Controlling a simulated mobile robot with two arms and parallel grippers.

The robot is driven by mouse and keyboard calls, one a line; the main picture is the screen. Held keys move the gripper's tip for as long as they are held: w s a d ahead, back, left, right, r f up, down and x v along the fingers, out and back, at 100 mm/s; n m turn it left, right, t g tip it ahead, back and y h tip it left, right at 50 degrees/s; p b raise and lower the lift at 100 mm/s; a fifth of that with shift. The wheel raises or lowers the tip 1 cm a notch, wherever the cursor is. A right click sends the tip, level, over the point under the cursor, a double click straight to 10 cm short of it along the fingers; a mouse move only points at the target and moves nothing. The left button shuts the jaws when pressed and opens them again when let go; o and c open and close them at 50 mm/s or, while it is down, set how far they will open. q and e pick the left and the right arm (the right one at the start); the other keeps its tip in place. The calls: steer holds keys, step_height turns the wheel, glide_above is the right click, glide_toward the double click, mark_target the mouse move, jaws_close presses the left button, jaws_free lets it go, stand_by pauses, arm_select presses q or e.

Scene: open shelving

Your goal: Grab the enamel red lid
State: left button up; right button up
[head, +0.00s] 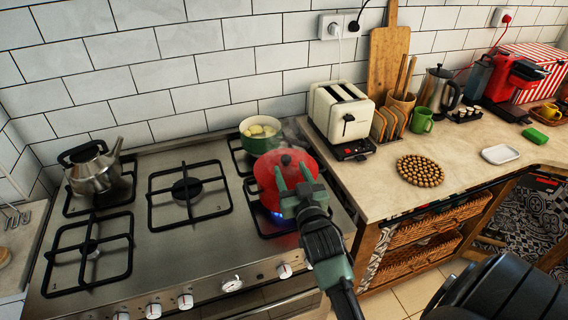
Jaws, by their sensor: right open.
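The enamel red lid (267,172) is on the front right burner of the stove, over a blue flame. It looks tilted up toward the camera, with a dark knob (286,160) near its middle. What lies under it is hidden. My right gripper (294,178) comes up from the lower right, in front of the lid, with its green fingers apart around the knob's area. I cannot tell whether the fingers touch the lid. My left gripper is out of view.
A green pot (262,138) with pale food steams behind the lid. A silver kettle (92,168) stands on the back left burner. A white toaster (341,113) stands on the counter (380,190) to the right. The middle and front left burners are empty.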

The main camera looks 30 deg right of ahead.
mark_target(288, 162)
steer(key=shift+w+d+r+p, duration=0.25)
steer(key=shift+w+r+p, duration=0.1)
steer(key=shift+w, duration=0.25)
steer(key=x, duration=0.2)
steer(key=p+x, duration=0.1)
steer(key=shift+w+d+f, duration=0.15)
steer(key=shift+w+f, duration=0.1)
steer(key=shift+w, duration=0.1)
steer(key=shift+w+d, duration=0.1)
steer(key=shift+w, duration=0.2)
steer(key=c, duration=1)
jaws_close()
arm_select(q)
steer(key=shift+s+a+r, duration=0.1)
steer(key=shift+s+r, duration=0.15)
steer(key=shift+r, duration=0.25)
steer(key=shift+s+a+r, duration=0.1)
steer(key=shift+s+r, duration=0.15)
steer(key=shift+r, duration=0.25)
